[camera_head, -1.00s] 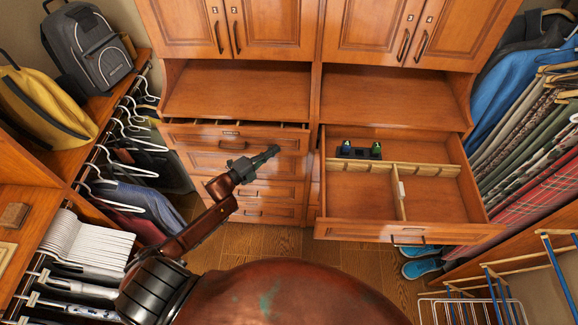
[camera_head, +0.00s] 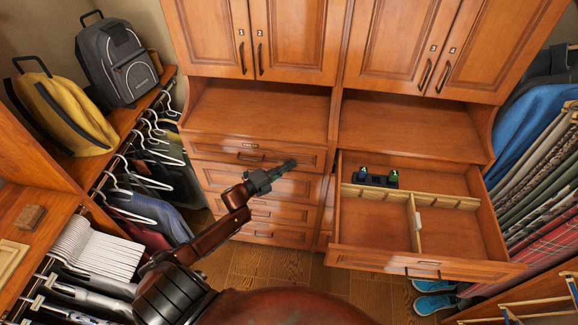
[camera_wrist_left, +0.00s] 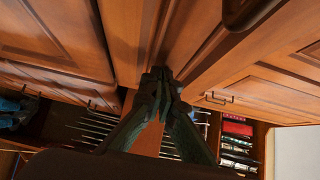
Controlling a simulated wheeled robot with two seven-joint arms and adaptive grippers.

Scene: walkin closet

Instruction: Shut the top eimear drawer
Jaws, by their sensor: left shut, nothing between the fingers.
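The top drawer of the left wooden drawer stack (camera_head: 252,154) looks shut, its front lying close under the shelf. The top drawer of the right stack (camera_head: 345,262) is pulled far out, with wooden dividers and small dark items inside. I cannot tell from the pictures which one bears the eimear name. My left gripper (camera_head: 292,163) is shut and empty, in front of the left stack near the right end of its top drawer front. Its shut fingers (camera_wrist_left: 160,78) also show in the left wrist view, near wooden fronts; contact cannot be told. My right gripper is not in view.
Cupboard doors (camera_head: 292,35) close off the top. A hanging rail with white hangers (camera_head: 135,208) and two bags stand at the left. Hanging clothes (camera_head: 545,180) are close to the open drawer at the right. Some wooden floor (camera_head: 270,265) is clear below.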

